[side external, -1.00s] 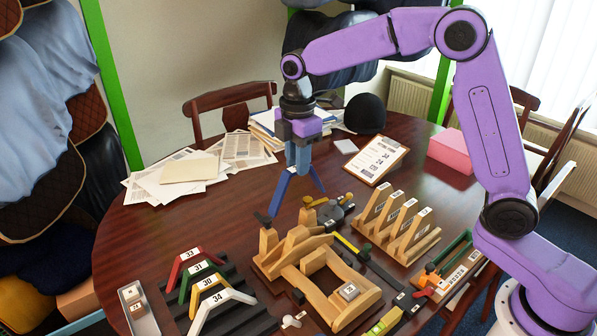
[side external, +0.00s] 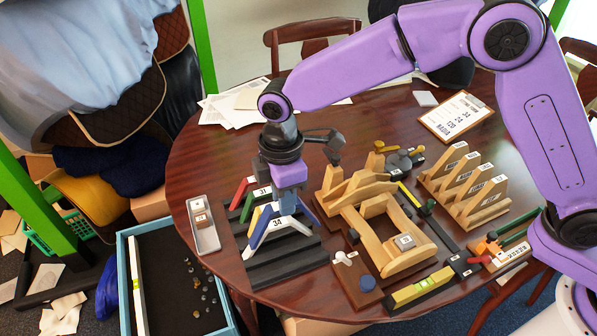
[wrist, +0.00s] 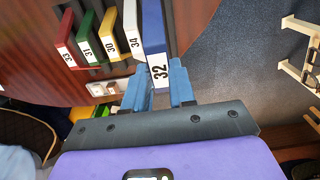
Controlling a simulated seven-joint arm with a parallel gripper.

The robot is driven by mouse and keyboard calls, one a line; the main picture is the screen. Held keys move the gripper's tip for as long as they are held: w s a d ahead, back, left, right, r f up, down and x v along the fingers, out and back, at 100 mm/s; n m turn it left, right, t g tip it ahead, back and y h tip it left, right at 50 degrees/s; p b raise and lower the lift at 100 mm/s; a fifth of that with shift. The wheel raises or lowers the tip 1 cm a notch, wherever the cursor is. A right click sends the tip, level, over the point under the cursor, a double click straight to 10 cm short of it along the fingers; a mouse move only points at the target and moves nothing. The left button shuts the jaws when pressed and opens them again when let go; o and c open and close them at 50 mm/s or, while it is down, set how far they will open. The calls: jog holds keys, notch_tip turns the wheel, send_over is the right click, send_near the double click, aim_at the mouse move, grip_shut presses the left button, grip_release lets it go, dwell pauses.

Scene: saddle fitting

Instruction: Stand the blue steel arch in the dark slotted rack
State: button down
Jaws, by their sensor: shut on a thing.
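The blue arch (wrist: 152,28), labelled 32, is in my gripper (wrist: 161,78), whose blue fingers are shut on its top bar in the wrist view. In the side external view my gripper (side external: 287,204) points down over the dark slotted rack (side external: 292,266). The blue arch's leg (side external: 260,230) slants down close to the white arch (side external: 290,221), labelled 34. In the wrist view the blue arch lies beside the white arch (wrist: 133,30), at the end of the row. I cannot tell whether its feet are in a slot or just above it.
Yellow (wrist: 109,35), green (wrist: 87,38) and red (wrist: 65,40) arches stand in the rack beyond the white one. A grey tray (side external: 203,226) lies left of the rack. A wooden frame (side external: 380,235) stands close on the right. Bare front slots remain visible.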

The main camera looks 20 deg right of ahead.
notch_tip(320, 180, down, 8)
jog(key=shift+r, duration=0.15)
dwell(0.6)
jog(key=shift+f, duration=2)
dwell(3.0)
jog(key=shift+c, duration=2.3)
grip_release()
jog(key=shift+r, duration=2.5)
